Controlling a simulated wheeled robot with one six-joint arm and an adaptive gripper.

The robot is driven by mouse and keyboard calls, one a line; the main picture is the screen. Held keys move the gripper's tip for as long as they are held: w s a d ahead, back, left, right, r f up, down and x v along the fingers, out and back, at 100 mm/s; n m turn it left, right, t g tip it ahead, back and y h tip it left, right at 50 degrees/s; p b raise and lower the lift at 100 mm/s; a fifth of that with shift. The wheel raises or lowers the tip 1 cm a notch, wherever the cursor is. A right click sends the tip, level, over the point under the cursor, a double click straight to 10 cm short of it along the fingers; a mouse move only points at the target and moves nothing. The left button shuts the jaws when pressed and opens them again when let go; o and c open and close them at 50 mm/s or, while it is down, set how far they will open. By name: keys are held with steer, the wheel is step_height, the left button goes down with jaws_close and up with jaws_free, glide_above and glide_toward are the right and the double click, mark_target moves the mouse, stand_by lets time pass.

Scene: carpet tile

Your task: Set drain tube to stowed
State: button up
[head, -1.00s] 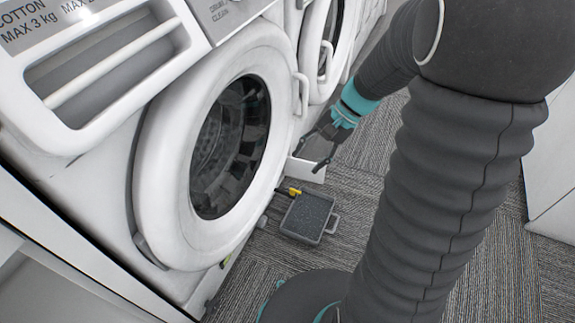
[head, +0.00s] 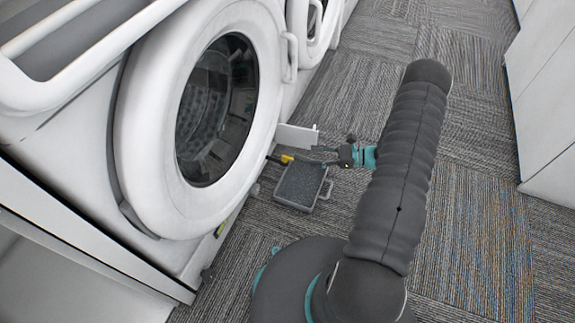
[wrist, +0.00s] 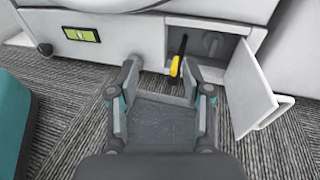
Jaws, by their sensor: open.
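The drain tube (head: 286,159) is a thin black tube with a yellow end. It sticks out of a small open compartment (wrist: 203,45) low on the washer's front. In the wrist view the yellow end (wrist: 175,66) shows between my fingertips, nearer the right one. My gripper (head: 318,155) is low over the floor, with its fingers pointing at the washer. In the wrist view my gripper (wrist: 160,75) has its fingers spread apart, with nothing clamped between them. I cannot tell the exact gap between fingers and tube.
The compartment's white flap (head: 297,137) stands open, to the right of my fingers in the wrist view (wrist: 248,90). A round washer door (head: 150,135) bulges above. Carpet to the right is clear.

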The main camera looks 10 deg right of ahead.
mark_target(287, 163)
steer(key=f+m+t, duration=0.1)
steer(key=f, duration=0.2)
steer(key=s+d+f+m+t, duration=0.1)
steer(key=f+m+t, duration=0.1)
steer(key=f, duration=0.2)
steer(key=d+f+m+t, duration=0.1)
steer(key=f+m, duration=0.1)
steer(key=f, duration=0.1)
steer(key=shift+s+d+f+h, duration=0.15)
steer(key=shift+s+h, duration=0.15)
steer(key=shift+s, duration=0.1)
steer(key=shift+t, duration=0.3)
steer(key=x, duration=1.3)
steer(key=shift+w+a+f, duration=0.2)
steer(key=shift+a+f, duration=0.05)
steer(key=shift+a, duration=0.05)
jaws_close()
